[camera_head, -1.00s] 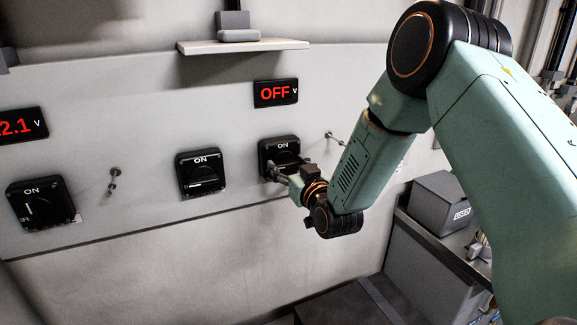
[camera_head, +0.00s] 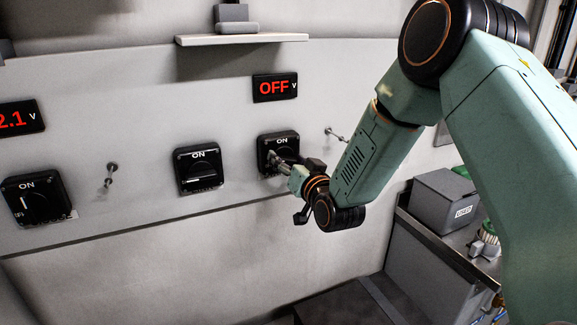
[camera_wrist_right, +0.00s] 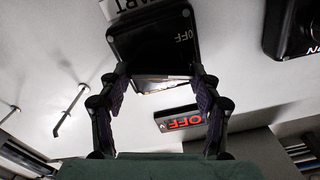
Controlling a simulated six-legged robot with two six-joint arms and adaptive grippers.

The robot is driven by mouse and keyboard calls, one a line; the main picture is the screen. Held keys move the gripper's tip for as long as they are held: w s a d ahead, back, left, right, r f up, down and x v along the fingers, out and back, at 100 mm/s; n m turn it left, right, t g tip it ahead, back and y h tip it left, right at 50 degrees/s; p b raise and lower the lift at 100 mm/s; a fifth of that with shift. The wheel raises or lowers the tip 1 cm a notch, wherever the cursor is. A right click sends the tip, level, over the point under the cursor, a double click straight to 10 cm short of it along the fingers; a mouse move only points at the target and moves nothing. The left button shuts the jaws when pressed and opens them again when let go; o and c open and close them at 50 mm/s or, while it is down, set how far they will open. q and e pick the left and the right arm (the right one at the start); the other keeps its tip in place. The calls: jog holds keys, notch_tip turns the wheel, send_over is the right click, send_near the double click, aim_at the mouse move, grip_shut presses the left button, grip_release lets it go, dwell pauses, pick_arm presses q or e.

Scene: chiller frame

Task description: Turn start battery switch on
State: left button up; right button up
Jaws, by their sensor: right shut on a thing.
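The start battery switch (camera_head: 278,147) is a black square box with ON at its top, on the grey panel below a red OFF display (camera_head: 275,88). In the right wrist view the switch (camera_wrist_right: 155,40) appears inverted, with part of a START label beside it. My right gripper (camera_head: 278,160) is at the front of this switch, shut on its knob. My left gripper is not in view.
A similar black switch (camera_head: 198,168) is to the left, and another (camera_head: 38,200) is at the far left, below a red voltage display (camera_head: 20,118). Small pegs (camera_head: 111,174) stick out of the panel. A grey box (camera_head: 447,203) stands on a bench at right.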

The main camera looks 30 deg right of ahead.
jog(key=m+b, duration=0.4)
jog(key=m, duration=0.3)
jog(key=shift+d+f, duration=0.15)
jog(key=m+b, duration=0.2)
jog(key=m, duration=0.1)
jog(key=shift+m, duration=0.4)
jog(key=shift+d+m+b, duration=0.1)
jog(key=shift+m+b, duration=0.8)
jog(key=shift+m, duration=0.7)
jog(key=o, duration=1.2)
jog(key=shift+c, duration=0.2)
jog(key=shift+s, duration=0.1)
jog(key=s, duration=1.2)
jog(key=shift+a, duration=0.35)
